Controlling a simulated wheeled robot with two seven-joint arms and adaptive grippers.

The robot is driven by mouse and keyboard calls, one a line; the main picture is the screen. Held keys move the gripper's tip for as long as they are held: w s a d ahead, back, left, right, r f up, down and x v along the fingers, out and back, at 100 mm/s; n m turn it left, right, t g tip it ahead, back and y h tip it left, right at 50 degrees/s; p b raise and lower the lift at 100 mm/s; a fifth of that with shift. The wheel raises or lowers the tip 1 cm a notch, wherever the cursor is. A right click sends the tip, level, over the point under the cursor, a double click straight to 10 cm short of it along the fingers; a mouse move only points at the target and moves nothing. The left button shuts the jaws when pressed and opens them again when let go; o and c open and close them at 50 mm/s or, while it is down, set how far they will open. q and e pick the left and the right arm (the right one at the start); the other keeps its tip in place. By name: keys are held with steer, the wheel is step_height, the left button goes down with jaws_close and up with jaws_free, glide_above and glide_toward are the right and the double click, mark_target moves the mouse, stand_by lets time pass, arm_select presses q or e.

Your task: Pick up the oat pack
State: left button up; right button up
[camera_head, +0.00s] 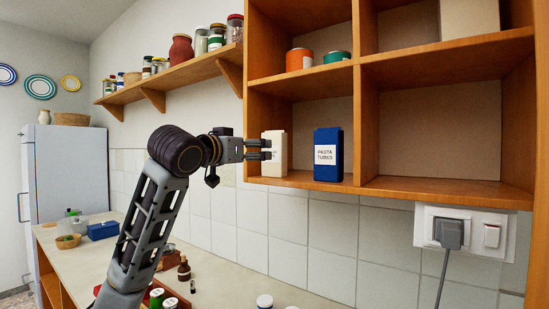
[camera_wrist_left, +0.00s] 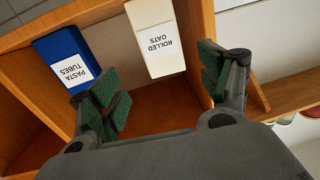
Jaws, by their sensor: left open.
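The oat pack (camera_head: 279,157) is a cream box standing upright in the lower left compartment of the wooden wall shelf. In the left wrist view the oat pack (camera_wrist_left: 154,38) appears upside down, and its label reads "ROLLED OATS". My left gripper (camera_head: 268,149) is at the left opening of that compartment, its fingers overlapping the pack's left part in the head view. In the wrist view the left gripper (camera_wrist_left: 160,88) is open, with the pack beyond and between its fingertips. I cannot tell whether they touch. My right gripper is not in view.
A blue pasta tubes box (camera_head: 328,155) stands just right of the oat pack with a gap between. The shelf's left side panel (camera_head: 256,65) and central divider (camera_head: 366,90) bound the compartment. A socket with a plug (camera_head: 450,233) is below right.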

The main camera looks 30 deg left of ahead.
mark_target(271, 150)
arm_select(q)
steer(key=shift+w, duration=0.1)
steer(key=w+p, duration=0.1)
steer(key=w, duration=0.6)
steer(key=shift+w+d, duration=0.15)
steer(key=shift+w, duration=0.6)
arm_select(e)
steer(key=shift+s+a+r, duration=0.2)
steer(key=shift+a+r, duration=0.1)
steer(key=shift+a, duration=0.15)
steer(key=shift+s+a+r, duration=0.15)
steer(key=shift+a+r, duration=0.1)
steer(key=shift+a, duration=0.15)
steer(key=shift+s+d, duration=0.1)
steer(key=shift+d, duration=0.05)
